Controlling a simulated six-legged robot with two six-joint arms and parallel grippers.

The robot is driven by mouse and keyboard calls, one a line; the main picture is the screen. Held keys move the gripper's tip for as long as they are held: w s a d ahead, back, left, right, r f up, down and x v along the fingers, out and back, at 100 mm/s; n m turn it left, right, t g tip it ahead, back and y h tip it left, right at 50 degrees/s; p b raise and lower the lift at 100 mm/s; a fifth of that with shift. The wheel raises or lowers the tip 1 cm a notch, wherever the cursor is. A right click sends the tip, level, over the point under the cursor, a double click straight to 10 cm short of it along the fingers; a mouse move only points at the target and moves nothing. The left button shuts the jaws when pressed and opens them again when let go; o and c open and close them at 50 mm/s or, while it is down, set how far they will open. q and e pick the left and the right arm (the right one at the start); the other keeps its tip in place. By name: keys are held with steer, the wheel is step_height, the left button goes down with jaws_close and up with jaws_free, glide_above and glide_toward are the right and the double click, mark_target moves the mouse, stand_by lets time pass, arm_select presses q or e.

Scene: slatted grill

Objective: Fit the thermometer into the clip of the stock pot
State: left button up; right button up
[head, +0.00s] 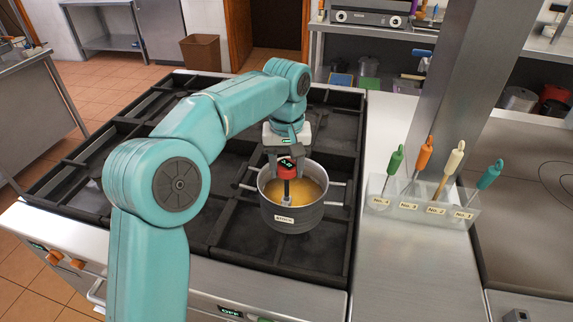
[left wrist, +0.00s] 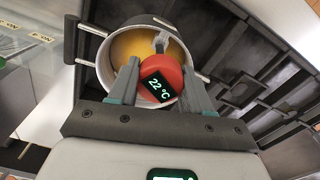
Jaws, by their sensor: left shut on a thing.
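The stock pot (head: 305,218) is dark grey, with a labelled front and side handles, and stands on the grill holding orange-yellow liquid. It also shows in the left wrist view (left wrist: 101,68). The thermometer has a red head (head: 287,162) and dark upper stem; its display reads 22 °C in the left wrist view (left wrist: 162,82). My right gripper is out of view.
A clear rack (head: 420,208) with several coloured-handled tools stands on the steel counter right of the grill. A steel post (head: 440,90) rises behind it. Dark slatted grates (head: 225,225) surround the pot and are otherwise clear.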

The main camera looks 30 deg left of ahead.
mark_target(286, 195)
arm_select(q)
steer(key=shift+w+a+f, duration=0.1)
steer(key=shift+w+a, duration=0.05)
steer(key=shift+s, duration=0.2)
steer(key=shift+w, duration=0.1)
stand_by(0.5)
steer(key=shift+p, duration=0.4)
stand_by(0.5)
steer(key=shift+f+b, duration=2.65)
steer(key=shift+f, duration=1.35)
steer(key=o, duration=1.2)
steer(key=shift+c, duration=0.2)
